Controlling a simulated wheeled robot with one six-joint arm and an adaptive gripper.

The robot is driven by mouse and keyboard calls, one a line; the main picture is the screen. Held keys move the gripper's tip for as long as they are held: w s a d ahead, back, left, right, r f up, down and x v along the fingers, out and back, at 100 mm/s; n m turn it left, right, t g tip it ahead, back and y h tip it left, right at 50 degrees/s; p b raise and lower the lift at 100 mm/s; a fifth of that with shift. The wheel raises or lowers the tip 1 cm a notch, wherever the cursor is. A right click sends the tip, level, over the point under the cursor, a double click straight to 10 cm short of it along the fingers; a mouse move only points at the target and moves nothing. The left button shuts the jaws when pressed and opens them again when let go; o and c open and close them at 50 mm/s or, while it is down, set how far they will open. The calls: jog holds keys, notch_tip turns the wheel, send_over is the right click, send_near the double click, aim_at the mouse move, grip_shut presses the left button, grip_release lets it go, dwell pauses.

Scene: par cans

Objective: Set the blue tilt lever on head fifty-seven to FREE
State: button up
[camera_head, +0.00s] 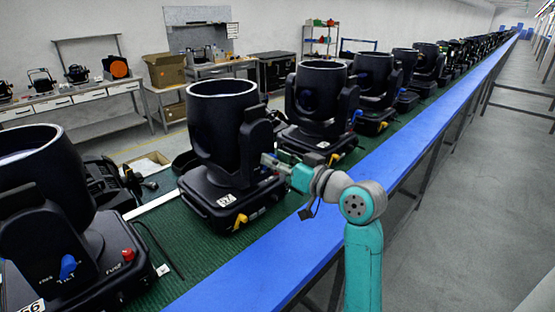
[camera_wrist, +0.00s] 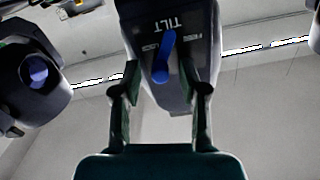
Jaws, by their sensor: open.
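Head fifty-seven (camera_head: 222,135) is a black moving-head lamp with a white "57" label on its base, standing on the green belt. My gripper (camera_head: 268,160) is at the right side of its yoke. In the wrist view, the blue tilt lever (camera_wrist: 163,60) sits on the dark yoke arm beside an upside-down "TILT" marking. Small white words stand on either side of it, too blurred to read surely. My open gripper (camera_wrist: 160,95) has one finger on each side of the lever, with gaps visible. In the head view this lever is hidden by my gripper.
A yellow lever (camera_head: 240,221) shows on head fifty-seven's base. Another lamp (camera_head: 45,215) at the near left has a blue lever (camera_head: 68,266) and a red knob (camera_head: 127,255). More lamps (camera_head: 320,105) line the belt behind. A blue rail (camera_head: 330,225) edges it; the right aisle is clear.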

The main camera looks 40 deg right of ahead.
aim_at(258, 161)
grip_shut()
dwell(0.4)
jog(key=a+n, duration=0.1)
jog(key=n, duration=0.5)
jog(key=a+n, duration=0.1)
jog(key=n, duration=0.2)
jog(key=shift+a+r, duration=0.2)
jog(key=shift+a, duration=0.1)
jog(key=shift+a+f+n, duration=0.1)
jog(key=shift+a+n, duration=0.1)
jog(key=shift+n, duration=0.5)
jog(key=shift+a+f+n, duration=0.1)
jog(key=shift+a+n, duration=0.1)
jog(key=shift+n, duration=0.5)
